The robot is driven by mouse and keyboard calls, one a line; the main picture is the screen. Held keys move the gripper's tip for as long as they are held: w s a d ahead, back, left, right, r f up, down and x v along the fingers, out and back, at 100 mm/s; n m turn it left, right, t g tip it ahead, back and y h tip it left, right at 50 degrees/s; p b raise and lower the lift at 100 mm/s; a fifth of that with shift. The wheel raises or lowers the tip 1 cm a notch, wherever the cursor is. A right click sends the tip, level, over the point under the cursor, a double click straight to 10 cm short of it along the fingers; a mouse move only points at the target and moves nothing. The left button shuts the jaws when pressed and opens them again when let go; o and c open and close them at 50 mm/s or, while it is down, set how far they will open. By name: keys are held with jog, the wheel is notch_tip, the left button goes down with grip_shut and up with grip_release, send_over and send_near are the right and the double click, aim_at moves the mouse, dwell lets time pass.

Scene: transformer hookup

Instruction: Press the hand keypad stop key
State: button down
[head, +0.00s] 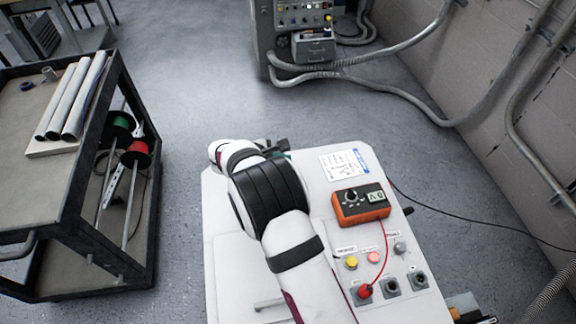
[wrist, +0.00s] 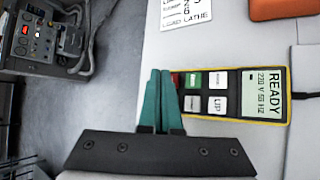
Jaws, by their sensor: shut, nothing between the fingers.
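The hand keypad (wrist: 235,95) lies on the white top in the wrist view. It is yellow-edged with a dark face, and its display (wrist: 262,94) reads READY, 220 V 50 HZ. It has a green key (wrist: 193,79), pale keys, one marked UP (wrist: 217,105), and a red key (wrist: 179,78) at its left end, partly hidden by my fingers. My gripper (wrist: 161,72) is shut and empty, its teal fingertips overlapping the keypad's left end beside the red key. Whether they touch it I cannot tell. In the head view my arm hides the keypad.
An orange meter (head: 361,204), a printed card (head: 343,163), a yellow button (head: 351,262) and a red plug (head: 364,291) with its lead are on the white top (head: 325,200). A dark cart (head: 70,170) stands at left, a grey machine (head: 300,30) at the back.

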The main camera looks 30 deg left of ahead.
notch_tip(320, 180, up, 5)
dwell(0.6)
dwell(2.6)
